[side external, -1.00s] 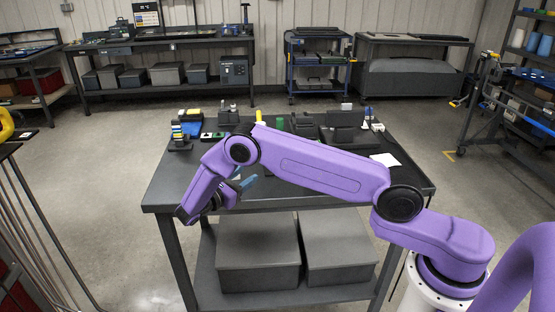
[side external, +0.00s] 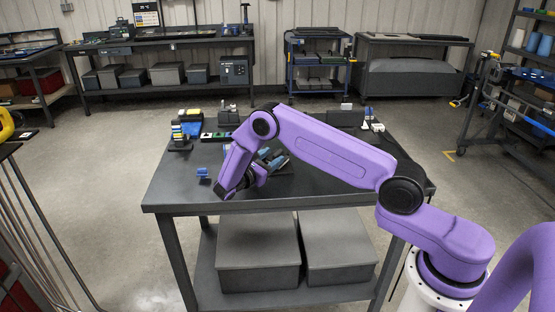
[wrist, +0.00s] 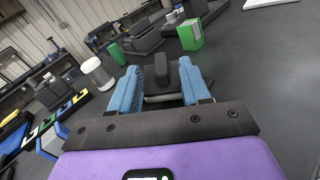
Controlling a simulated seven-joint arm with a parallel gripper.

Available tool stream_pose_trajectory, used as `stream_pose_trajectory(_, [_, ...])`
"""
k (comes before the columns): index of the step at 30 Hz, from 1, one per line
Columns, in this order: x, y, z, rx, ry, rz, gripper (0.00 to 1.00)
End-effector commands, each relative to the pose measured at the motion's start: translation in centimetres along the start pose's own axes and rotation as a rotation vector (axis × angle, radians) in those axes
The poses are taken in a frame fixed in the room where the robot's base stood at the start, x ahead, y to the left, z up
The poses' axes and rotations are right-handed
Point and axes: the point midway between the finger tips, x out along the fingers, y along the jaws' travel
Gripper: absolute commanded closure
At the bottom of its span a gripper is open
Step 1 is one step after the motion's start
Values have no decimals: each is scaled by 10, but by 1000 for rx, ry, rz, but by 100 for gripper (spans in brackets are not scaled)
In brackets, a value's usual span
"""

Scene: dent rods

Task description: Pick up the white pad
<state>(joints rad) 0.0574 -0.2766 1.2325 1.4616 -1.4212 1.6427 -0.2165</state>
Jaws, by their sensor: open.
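The white pad (wrist: 270,3) is a flat, pale sheet at the top right edge of the wrist view, only partly in frame. In the side external view it is hidden behind my arm. My gripper (side external: 277,159) is above the dark table, with its blue fingers pointing up and right in that view. In the wrist view my gripper (wrist: 163,80) has its two blue fingers apart, with dark grey blocks seen between and beyond them. The pad is well beyond the fingers, to the upper right.
The dark table (side external: 320,190) holds coloured blocks (side external: 182,130) at its left and a small blue item (side external: 203,173) near the front left. In the wrist view, a green box (wrist: 191,35) and a white cylinder (wrist: 97,72) stand beyond the fingers. The right side looks clear.

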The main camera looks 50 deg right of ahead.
Motion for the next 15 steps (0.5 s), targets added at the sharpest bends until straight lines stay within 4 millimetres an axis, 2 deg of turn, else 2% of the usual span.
stream_pose_trajectory(10, [42,-2,4,-1,-1,-3,53])
stream_pose_trajectory(15, [50,-1,4,-1,1,0,53])
